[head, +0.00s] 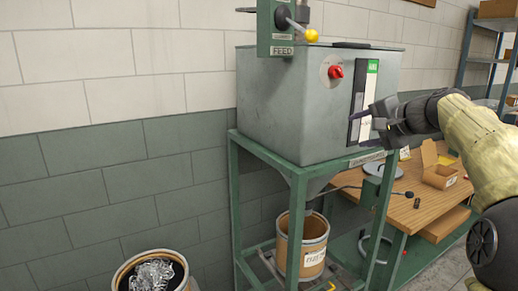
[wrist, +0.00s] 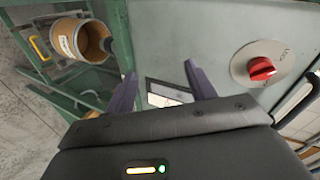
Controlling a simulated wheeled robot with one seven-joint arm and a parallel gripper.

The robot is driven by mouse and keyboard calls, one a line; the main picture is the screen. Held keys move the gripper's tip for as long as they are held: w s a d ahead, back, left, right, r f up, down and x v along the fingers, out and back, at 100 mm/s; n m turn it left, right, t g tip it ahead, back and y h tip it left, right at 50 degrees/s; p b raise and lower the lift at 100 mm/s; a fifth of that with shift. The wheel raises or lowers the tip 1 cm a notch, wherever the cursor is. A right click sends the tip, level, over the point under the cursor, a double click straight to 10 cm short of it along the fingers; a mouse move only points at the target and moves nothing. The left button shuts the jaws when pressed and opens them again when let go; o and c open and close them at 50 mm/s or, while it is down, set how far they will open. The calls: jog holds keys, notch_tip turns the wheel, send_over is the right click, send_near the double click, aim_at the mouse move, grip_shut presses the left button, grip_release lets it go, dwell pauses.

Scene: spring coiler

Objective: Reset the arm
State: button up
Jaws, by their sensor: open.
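My gripper (head: 370,125) is at the right of the head view, in front of the side of the grey machine (head: 290,105). Its two fingers (wrist: 164,90) are spread with nothing between them in the wrist view. My arm comes in from the right edge of the head view. The machine's red knob (head: 335,72) is left of and above the gripper; it also shows in the wrist view (wrist: 261,69). A black and white panel with a green label (head: 363,98) is just behind the fingers. Whether the fingers touch the machine I cannot tell.
A lever with a yellow ball (head: 311,36) is on the FEED post. The machine stands on a green frame (head: 297,215) with a drum (head: 303,243) below. A wooden bench (head: 407,212) with an open box (head: 438,174) is at right. A barrel of metal coils (head: 155,272) stands front left.

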jog(key=s+a+f+n+g+h+p, duration=0.1)
jog(key=s+a+f+n+g+h, duration=0.2)
jog(key=f, duration=0.8)
jog(key=s+a+f+n+g+p, duration=0.1)
jog(key=s+a+f+g, duration=0.35)
jog(key=f, duration=0.65)
jog(key=s+a+f+n+h+p, duration=0.1)
jog(key=s+a+f+n, duration=0.1)
jog(key=s+f, duration=0.4)
jog(key=s+a+f+n+g+h+p, duration=0.1)
jog(key=s+f+n, duration=0.3)
jog(key=s, duration=1)
notch_tip(320, 180, down, 3)
jog(key=shift+a+r+h, duration=0.1)
jog(key=shift+a+h, duration=0.2)
jog(key=shift+a, duration=0.05)
jog(key=shift+g, duration=0.25)
